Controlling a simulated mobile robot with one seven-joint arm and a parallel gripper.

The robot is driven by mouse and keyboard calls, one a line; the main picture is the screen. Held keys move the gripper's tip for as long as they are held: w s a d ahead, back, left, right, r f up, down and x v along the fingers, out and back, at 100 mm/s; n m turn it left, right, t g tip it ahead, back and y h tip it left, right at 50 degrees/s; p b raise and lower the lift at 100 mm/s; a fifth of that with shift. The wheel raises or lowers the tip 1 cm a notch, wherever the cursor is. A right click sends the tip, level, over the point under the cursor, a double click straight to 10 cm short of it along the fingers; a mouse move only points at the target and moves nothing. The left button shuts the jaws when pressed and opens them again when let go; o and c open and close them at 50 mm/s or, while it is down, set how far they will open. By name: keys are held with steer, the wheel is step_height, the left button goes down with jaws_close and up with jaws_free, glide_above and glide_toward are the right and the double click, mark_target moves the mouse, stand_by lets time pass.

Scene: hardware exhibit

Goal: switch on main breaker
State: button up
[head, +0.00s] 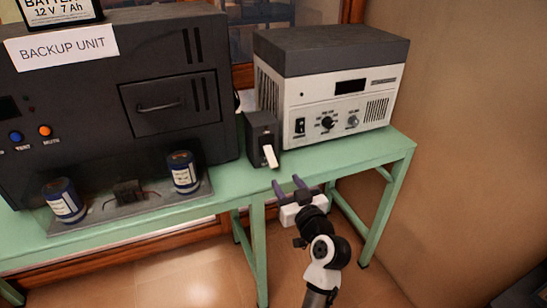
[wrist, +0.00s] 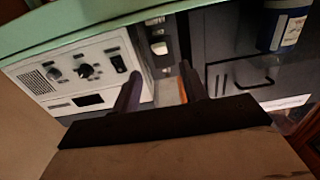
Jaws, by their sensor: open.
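A small dark switch box with a pale lever, which looks like the main breaker (head: 258,131), stands on the green bench between the backup unit and a white-fronted unit. Its lever (head: 269,156) sticks out from the front and slants downward. My gripper (head: 288,184) is open and empty, in front of the bench edge, below and slightly right of the lever. Its two dark fingers (wrist: 160,72) point toward the box and appear apart from it.
The green bench (head: 349,164) has its front edge close to my gripper. The white-fronted unit (head: 338,100) with knobs stands right of the box. The large dark backup unit (head: 100,120) stands left, with two blue cylinders (head: 184,172) before it. The bench's right front is clear.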

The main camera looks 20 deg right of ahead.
mark_target(273, 162)
steer(key=w+p, duration=0.2)
steer(key=w, duration=0.9)
steer(key=shift+w+a+p, duration=0.15)
steer(key=shift+a+p, duration=0.05)
steer(key=shift+p, duration=0.1)
steer(key=shift+c, duration=0.4)
jaws_close()
